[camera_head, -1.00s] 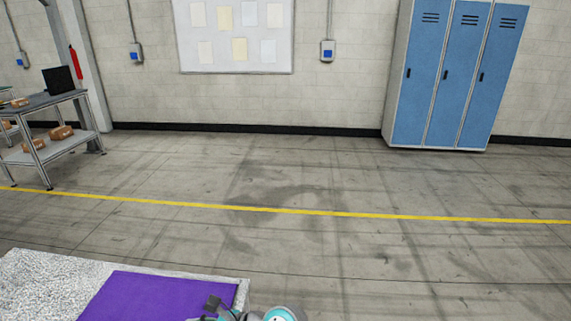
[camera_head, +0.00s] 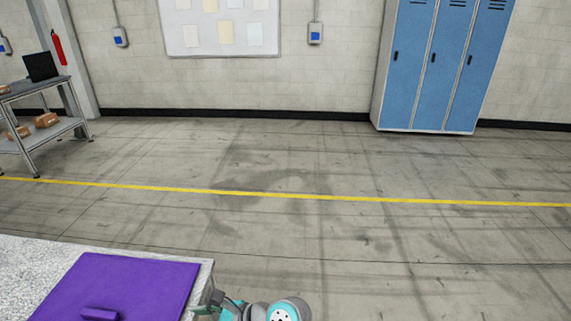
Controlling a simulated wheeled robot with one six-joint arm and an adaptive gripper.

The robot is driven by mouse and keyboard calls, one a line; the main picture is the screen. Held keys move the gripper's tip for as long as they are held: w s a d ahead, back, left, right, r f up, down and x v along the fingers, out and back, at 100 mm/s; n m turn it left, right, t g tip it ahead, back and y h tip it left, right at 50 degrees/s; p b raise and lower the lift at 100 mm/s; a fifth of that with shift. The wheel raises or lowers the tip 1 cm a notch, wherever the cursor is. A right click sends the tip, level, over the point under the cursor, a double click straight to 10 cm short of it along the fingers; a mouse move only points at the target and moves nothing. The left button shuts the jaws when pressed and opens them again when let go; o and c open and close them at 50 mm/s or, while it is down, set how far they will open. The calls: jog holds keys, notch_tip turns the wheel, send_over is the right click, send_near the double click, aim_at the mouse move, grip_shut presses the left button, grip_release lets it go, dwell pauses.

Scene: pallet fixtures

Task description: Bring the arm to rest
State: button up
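My arm shows at the bottom edge, with grey and turquoise joints, to the right of a speckled light table (camera_head: 205,276). A dark part of my gripper (camera_head: 213,300) shows beside the table's right edge. Its fingertips are not clear, so I cannot tell whether it is open or shut. I see nothing held in it. A flat purple panel (camera_head: 130,278) lies on the table, with a small raised purple piece (camera_head: 100,314) near the bottom edge.
The concrete floor (camera_head: 400,240) ahead and to the right is clear, crossed by a yellow line (camera_head: 300,196). Blue lockers (camera_head: 440,70) stand at the back wall. A metal workbench (camera_head: 45,130) with brown boxes stands at the far left.

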jog(key=s+d+f+n+t+h, duration=0.25)
jog(key=s+d+f, duration=0.25)
jog(key=d, duration=0.3)
jog(key=s+d+f+n+t+h, duration=0.1)
jog(key=s+d+f+t+h, duration=0.25)
jog(key=d, duration=0.55)
jog(key=s+d+f+n+t+h, duration=0.1)
jog(key=s+d+f+n+t, duration=0.15)
jog(key=s+d+f, duration=0.45)
jog(key=s+d+r+n+t+h, duration=0.2)
jog(key=s+d+r+n, duration=0.4)
jog(key=s, duration=0.4)
jog(key=s+d+r+n+t+h, duration=0.2)
jog(key=s+d+r+n+h, duration=0.2)
jog(key=s+d+r+n, duration=0.2)
jog(key=s+d+r, duration=0.2)
jog(key=s+r, duration=0.1)
jog(key=s, duration=0.1)
jog(key=shift+r+n, duration=0.3)
jog(key=shift+n, duration=0.1)
